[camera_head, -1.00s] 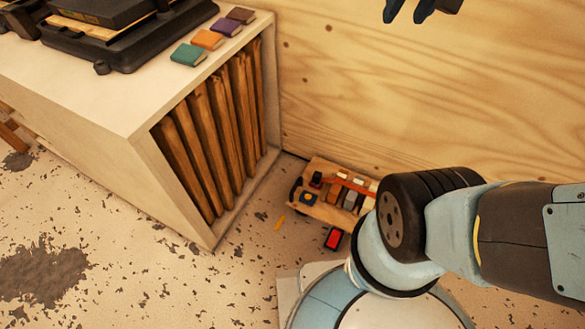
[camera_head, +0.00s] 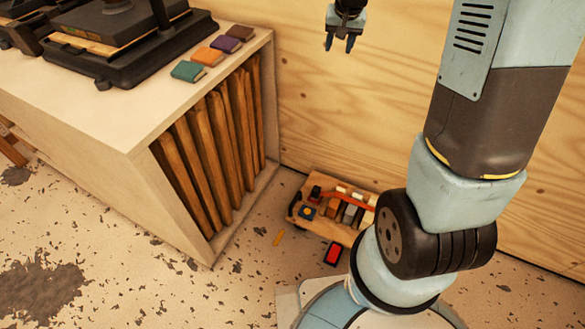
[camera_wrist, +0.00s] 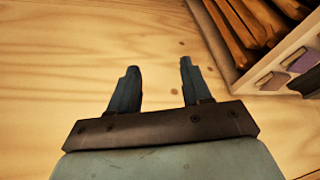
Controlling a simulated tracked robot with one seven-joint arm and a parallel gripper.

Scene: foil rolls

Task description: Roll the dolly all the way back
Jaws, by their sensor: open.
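The low wooden dolly (camera_head: 322,228) stands on the floor against the plywood wall, right of the white cabinet. It carries several small rolls or blocks (camera_head: 350,211) under a red strap. My arm hides its right end. A red piece (camera_head: 333,254) is at its front edge on the floor side. My gripper (camera_head: 340,44) is open and empty, high in front of the wall, well above the dolly and apart from it. In the wrist view, my gripper's two fingers (camera_wrist: 157,70) are spread with only plywood behind them. The dolly is not visible there.
The white cabinet (camera_head: 130,170) holds upright wooden boards (camera_head: 215,150). On its top lie several small coloured books (camera_head: 208,56) and a black press (camera_head: 125,45). Floor left of the dolly is mostly clear.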

